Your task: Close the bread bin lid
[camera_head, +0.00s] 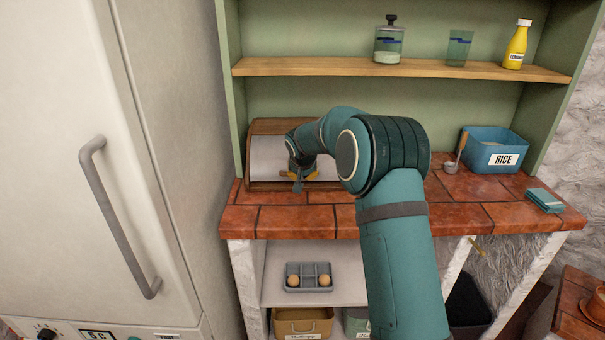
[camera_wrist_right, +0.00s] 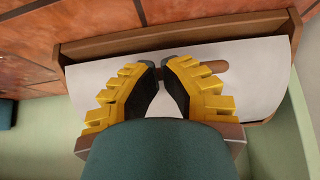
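The bread bin (camera_head: 256,128) stands at the left of the tiled counter, a brown wooden body with a pale grey lid (camera_head: 265,158). The lid lies over the bin's front; in the right wrist view the pale lid (camera_wrist_right: 105,75) reaches down close to the wooden base strip (camera_wrist_right: 180,40). A brown handle (camera_wrist_right: 214,67) shows on the lid, partly behind a fingertip. My right gripper (camera_head: 298,184), with yellow fingers, is in front of the lid. In the wrist view its fingertips (camera_wrist_right: 159,63) come together beside the handle and look shut, apparently empty. My left gripper is out of view.
A blue RICE box (camera_head: 482,157), a scoop (camera_head: 453,165) and teal cloths (camera_head: 545,200) are on the counter's right. A shelf (camera_head: 330,67) with bottles and a glass runs above. A large white door with a handle (camera_head: 95,210) is at the left.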

